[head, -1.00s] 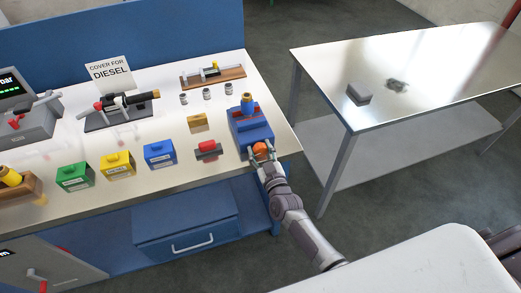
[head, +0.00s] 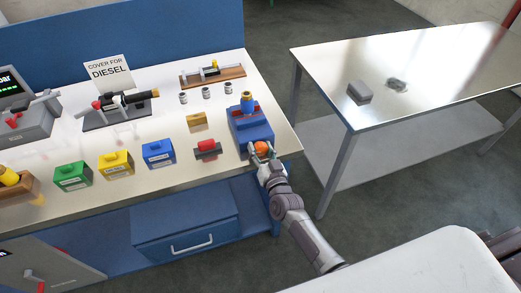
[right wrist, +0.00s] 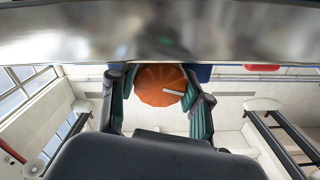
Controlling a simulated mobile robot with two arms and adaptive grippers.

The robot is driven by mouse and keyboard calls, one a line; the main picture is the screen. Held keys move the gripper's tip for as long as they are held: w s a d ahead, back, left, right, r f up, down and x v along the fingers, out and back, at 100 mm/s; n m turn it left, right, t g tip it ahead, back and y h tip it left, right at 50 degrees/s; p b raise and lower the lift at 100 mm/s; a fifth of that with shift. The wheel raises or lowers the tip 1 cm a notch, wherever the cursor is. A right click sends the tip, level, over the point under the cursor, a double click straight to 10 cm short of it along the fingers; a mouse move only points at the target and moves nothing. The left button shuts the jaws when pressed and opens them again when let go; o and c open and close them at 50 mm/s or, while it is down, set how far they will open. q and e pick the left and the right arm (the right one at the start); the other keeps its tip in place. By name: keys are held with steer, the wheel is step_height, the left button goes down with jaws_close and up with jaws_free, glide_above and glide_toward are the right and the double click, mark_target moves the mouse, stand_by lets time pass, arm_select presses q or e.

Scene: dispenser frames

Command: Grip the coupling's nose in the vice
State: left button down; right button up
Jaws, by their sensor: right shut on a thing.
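The blue vice (head: 253,134) stands at the right end of the bench, with red parts at its top. The coupling (head: 247,103), with a yellowish top and a darker body, stands upright at the vice's jaws. Whether the jaws touch its nose is too small to tell. My right gripper (head: 261,150) is shut on the vice's orange knob (head: 262,147) at the front. In the right wrist view, the ribbed orange knob (right wrist: 160,85), with a white mark, sits between both fingers. My left gripper is not in view.
Green (head: 72,176), yellow (head: 116,164) and blue (head: 158,154) blocks stand left of the vice. A red and grey part (head: 207,149) lies close beside it. A steel table (head: 430,75) with a grey block (head: 359,93) stands to the right, across a floor gap.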

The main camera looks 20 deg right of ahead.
steer(key=shift+m, duration=0.4)
steer(key=o, duration=1.2)
steer(key=shift+c, duration=0.2)
steer(key=shift+s, duration=0.15)
steer(key=s, duration=1.1)
steer(key=shift+s+d, duration=0.25)
steer(key=shift+s, duration=0.15)
